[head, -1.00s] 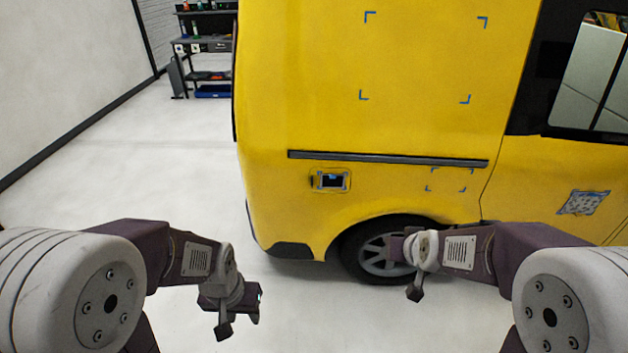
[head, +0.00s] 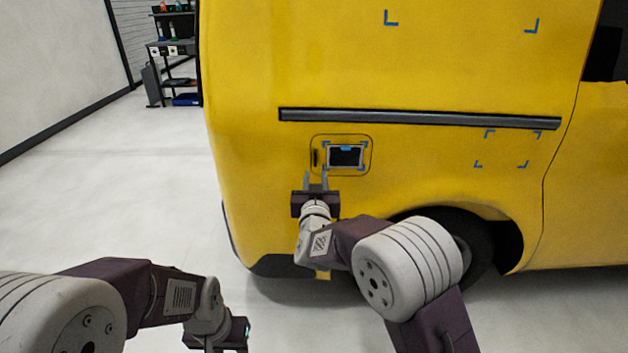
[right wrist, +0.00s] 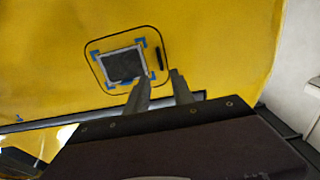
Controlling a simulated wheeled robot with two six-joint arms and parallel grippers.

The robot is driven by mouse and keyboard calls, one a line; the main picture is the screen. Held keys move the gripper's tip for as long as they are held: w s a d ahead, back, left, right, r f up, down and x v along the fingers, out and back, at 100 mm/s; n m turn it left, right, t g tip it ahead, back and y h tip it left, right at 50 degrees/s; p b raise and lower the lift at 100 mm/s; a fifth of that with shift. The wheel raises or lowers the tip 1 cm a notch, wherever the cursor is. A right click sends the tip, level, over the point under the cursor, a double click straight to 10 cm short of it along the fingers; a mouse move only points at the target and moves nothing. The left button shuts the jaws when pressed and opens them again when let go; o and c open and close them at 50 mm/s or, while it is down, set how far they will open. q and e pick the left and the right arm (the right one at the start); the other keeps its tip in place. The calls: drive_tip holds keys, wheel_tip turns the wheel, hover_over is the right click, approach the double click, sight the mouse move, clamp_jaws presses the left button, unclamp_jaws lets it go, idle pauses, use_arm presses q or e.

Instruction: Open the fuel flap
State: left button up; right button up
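The fuel flap (head: 366,167) is a rounded square outline on the yellow van's side and lies flush with the panel. It has a dark slot (head: 316,158) at its left edge and a dark screen-like patch with blue corner marks in its middle. The flap also shows in the right wrist view (right wrist: 98,52), with the slot (right wrist: 158,55) at its right edge there. My right gripper (head: 316,178) is open and empty, its two fingers apart just below the flap's left side. My left gripper (head: 230,335) is low at the bottom; its fingers are cut off.
The yellow van (head: 250,60) fills the middle and right. A dark rail (head: 420,119) runs above the flap, and a wheel (head: 478,245) is below right. A shelf (head: 175,50) stands far left. The floor (head: 110,190) at left is clear.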

sight(315, 159)
drive_tip(key=w, duration=0.8)
drive_tip(key=shift+w+f+p, duration=0.15)
drive_tip(key=shift+w+p, duration=0.15)
drive_tip(key=shift+p, duration=0.05)
drive_tip(key=shift+w, duration=0.45)
clamp_jaws()
idle(0.7)
